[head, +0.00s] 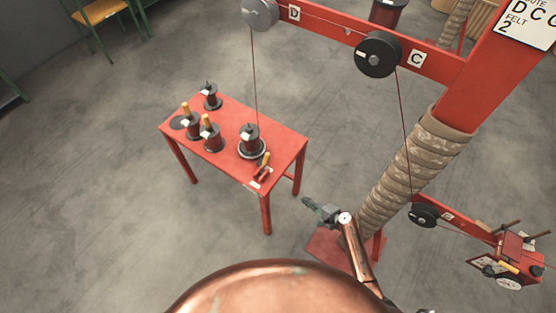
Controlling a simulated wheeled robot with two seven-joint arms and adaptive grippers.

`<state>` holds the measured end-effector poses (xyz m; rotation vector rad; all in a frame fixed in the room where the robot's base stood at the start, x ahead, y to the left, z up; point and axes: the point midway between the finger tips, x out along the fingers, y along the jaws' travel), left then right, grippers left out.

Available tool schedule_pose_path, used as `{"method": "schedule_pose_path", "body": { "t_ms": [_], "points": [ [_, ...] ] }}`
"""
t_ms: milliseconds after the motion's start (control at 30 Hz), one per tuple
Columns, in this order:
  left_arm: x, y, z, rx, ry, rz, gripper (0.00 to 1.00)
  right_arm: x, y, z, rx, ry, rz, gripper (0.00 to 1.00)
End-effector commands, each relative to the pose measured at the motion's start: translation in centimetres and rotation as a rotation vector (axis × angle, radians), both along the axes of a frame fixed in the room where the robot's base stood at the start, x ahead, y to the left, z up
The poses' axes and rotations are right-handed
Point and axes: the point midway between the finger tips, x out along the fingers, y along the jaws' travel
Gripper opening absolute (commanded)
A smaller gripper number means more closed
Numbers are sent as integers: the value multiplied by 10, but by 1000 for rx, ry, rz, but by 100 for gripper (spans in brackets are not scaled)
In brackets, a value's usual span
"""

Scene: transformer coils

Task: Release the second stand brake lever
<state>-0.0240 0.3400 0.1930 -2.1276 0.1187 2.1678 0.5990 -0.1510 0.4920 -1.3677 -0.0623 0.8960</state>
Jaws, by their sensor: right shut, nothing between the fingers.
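A red table (285,140) stands left of centre with several dark spools on stands. Yellow handles show at the left stand (192,127), the front-middle stand (212,140) and beside the right spool (251,140). The right one (264,160) lies near a small black and red part at the table's front edge. I cannot tell which is the second stand's brake lever. My right gripper (309,204) is shut and empty, in front and to the right of the table, apart from every handle. My left gripper is not in view.
A thin wire rises from the right spool to a grey pulley (260,12). A red frame (490,75) with a black pulley (378,54) and a wrapped post (412,170) stands right. A red gauge unit (518,262) is lower right.

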Motion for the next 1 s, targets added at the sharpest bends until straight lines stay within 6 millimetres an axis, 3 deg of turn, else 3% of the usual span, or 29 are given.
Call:
{"method": "schedule_pose_path", "body": {
  "t_ms": [33, 100, 200, 300, 433, 767, 1000],
  "points": [
    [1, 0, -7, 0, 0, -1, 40, 26, 15, 36, 97, -37, -1, 0],
    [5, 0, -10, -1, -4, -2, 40, 49, 34, 84, 218, -71, 8, 0],
    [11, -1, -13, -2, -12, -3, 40, 67, 51, 135, 341, -105, 28, 0],
    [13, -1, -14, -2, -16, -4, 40, 76, 60, 165, 411, -123, 43, 0],
    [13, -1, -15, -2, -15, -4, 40, 78, 64, 177, 439, -129, 51, 0],
    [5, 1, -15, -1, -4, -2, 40, 80, 66, 176, 437, -129, 50, 0],
    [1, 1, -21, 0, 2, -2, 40, 102, 90, 173, 438, -128, 52, 0]
  ]
}}
